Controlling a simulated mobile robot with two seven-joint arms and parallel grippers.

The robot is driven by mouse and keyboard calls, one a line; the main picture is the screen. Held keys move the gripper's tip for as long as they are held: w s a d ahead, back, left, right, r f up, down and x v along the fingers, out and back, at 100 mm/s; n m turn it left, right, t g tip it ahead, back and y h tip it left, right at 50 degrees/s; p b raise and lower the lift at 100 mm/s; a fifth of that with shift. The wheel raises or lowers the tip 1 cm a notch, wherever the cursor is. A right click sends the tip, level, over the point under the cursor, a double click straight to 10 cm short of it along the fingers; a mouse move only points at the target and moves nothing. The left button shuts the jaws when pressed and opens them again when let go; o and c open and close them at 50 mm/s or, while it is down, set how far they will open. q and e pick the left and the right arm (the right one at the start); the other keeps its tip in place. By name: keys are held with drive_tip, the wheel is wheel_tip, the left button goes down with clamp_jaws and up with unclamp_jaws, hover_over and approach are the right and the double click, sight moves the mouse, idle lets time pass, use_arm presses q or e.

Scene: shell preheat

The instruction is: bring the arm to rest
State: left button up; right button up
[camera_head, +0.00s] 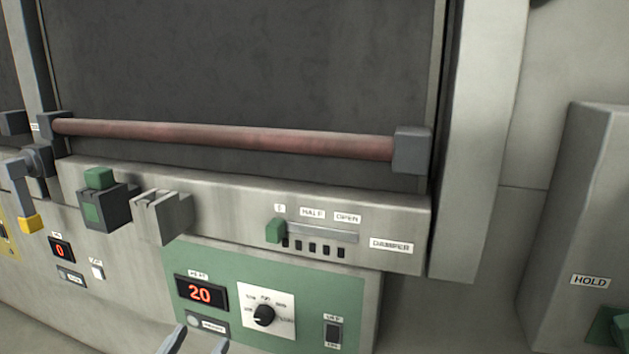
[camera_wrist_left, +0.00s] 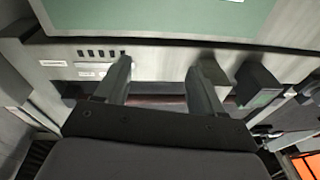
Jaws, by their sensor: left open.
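My left gripper (camera_head: 197,342) shows only as two grey fingertips at the bottom edge of the head view, in front of the lower part of the control panel. In the left wrist view its two fingers (camera_wrist_left: 158,75) stand well apart with nothing between them, so it is open and empty. The rest of the left arm is out of the head view. My right gripper is in neither view.
A green control panel (camera_head: 350,285) shows a red 20 and a dial (camera_head: 264,315). Above are a damper slider (camera_head: 275,231), grey blocks (camera_head: 160,217) and a reddish horizontal bar (camera_head: 230,138) across a dark door. A HOLD-labelled box (camera_head: 575,240) stands right.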

use_arm(q)
drive_tip(key=s+f+n+g+y, duration=0.1)
drive_tip(key=s+f+g, duration=0.3)
drive_tip(key=s+f, duration=0.5)
drive_tip(key=s+f+n+g+y, duration=0.1)
drive_tip(key=s+f+g, duration=0.3)
drive_tip(key=s+f, duration=0.55)
wheel_tip(320, 180, up, 10)
drive_tip(key=a+g+p, duration=0.1)
drive_tip(key=a+p, duration=0.1)
drive_tip(key=p, duration=1.3)
drive_tip(key=shift+w+y+p, duration=0.2)
drive_tip(key=shift+y+p, duration=0.1)
drive_tip(key=shift+p, duration=0.1)
